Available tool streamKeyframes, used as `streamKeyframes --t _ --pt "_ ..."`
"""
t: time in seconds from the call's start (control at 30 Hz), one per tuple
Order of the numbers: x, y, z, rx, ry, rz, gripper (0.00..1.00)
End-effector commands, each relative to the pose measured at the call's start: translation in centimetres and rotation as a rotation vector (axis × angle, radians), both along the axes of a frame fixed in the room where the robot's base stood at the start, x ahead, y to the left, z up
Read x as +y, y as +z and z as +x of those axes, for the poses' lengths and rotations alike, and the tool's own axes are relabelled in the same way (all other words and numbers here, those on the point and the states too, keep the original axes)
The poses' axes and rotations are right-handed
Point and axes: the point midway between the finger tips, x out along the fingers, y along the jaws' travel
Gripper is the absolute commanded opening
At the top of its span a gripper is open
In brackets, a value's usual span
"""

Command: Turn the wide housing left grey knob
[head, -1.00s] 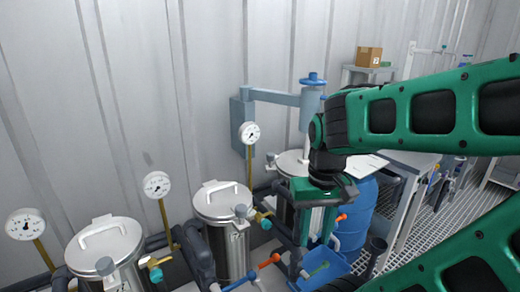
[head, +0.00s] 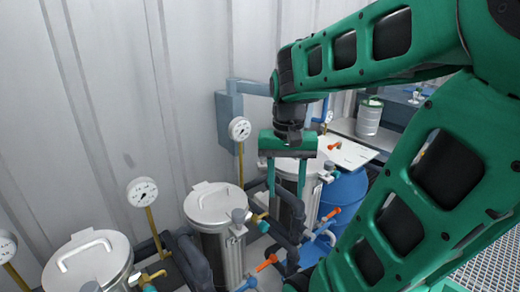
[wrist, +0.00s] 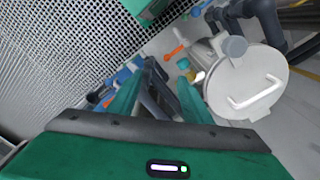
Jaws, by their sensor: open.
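Several steel vessels with pale lids stand along the wall in the head view. A grey knob (head: 239,215) is at the right rim of the middle vessel (head: 213,204). Another grey knob (head: 90,287) is at the rim of the left vessel (head: 88,258), cut by the frame edge. I cannot tell which vessel is the wide housing. My gripper (head: 286,192) is open and empty, pointing down in front of the right vessel, right of the middle one. In the wrist view, a grey knob (wrist: 235,46) sits beside a lidded vessel (wrist: 228,97), right of my gripper (wrist: 162,82), apart from it.
Dark pipes and orange-handled valves (head: 266,263) lie low between the vessels. Pressure gauges (head: 142,191) stand on brass stems behind them. A blue barrel (head: 344,190) and a table (head: 345,150) are at the right. Grating floor (wrist: 70,45) shows in the wrist view.

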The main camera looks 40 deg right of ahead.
Motion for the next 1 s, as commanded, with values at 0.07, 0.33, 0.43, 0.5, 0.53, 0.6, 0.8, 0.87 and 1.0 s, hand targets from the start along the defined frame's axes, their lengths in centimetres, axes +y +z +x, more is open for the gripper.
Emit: streamKeyframes --t 0.07,0.33,0.43,0.5,0.53,0.6,0.8,0.87,1.0 --pt "-1.9 2.0 3.6 0.0 -0.151 -0.015 0.45" --pt "-8.1 6.7 15.3 -0.014 -0.674 -0.025 0.45" --pt "-10.1 7.5 18.6 -0.021 -0.837 -0.014 0.45" --pt "-11.2 7.8 20.2 -0.023 -0.921 -0.006 0.45" --pt "-11.6 8.0 20.7 -0.025 -0.951 -0.003 0.45" --pt "-12.3 8.1 21.7 -0.026 -1.006 0.003 0.45" --pt "-13.3 8.1 22.9 -0.026 -1.082 0.012 0.45" --pt "-13.4 7.8 22.9 -0.025 -1.086 0.012 0.45" --pt "-13.4 6.1 22.8 -0.024 -1.087 0.012 0.45"
